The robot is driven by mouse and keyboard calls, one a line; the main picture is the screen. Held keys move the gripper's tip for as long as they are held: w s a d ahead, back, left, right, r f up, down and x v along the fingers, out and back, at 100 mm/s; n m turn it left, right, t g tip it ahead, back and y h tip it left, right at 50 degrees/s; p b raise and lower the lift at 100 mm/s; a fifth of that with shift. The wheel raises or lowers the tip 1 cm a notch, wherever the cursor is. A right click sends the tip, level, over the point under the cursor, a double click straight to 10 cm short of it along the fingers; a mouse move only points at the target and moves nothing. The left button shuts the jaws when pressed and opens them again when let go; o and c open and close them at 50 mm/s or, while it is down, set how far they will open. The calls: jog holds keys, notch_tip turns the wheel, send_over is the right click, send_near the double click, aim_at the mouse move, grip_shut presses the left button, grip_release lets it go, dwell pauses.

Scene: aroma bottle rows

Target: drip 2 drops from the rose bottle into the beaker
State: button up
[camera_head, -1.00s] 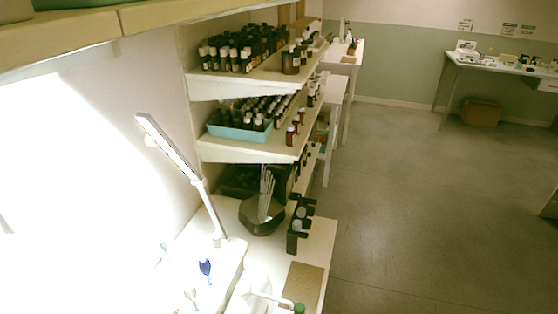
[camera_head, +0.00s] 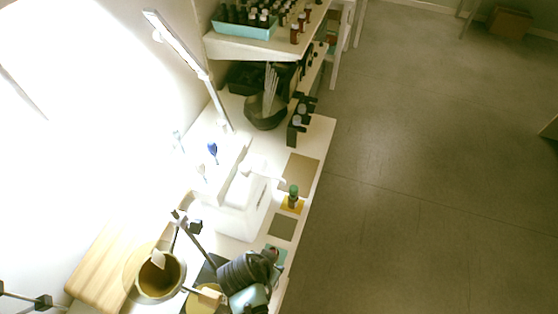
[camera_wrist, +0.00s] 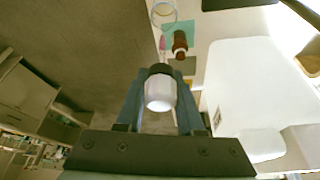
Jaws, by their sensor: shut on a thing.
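My gripper (camera_wrist: 160,92) is shut on a small bottle (camera_wrist: 160,90). The bottle shows a white cap-like end towards the wrist camera and a dark part beyond it, between the two blue-grey fingers. No label on it is readable, so I cannot tell whether it is the rose bottle. A clear round glass rim (camera_wrist: 163,12), which looks like the beaker, shows at the top of the wrist view, apart from the held bottle. Its contents cannot be told. My gripper cannot be made out clearly in the head view.
A brown bottle (camera_wrist: 180,44) stands by a teal mat. A white appliance (camera_wrist: 255,75) fills the right of the wrist view. In the head view a green-capped bottle (camera_head: 293,191) stands on a yellow mat, and a pot (camera_head: 160,276) is at lower left.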

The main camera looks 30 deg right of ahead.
jog(key=shift+w, duration=0.1)
jog(key=shift+f+b, duration=1.4)
jog(key=shift+f, duration=0.55)
jog(key=shift+o, duration=0.4)
grip_shut()
jog(key=shift+o, duration=0.4)
grip_release()
jog(key=shift+c, duration=0.8)
jog(key=shift+o, duration=0.3)
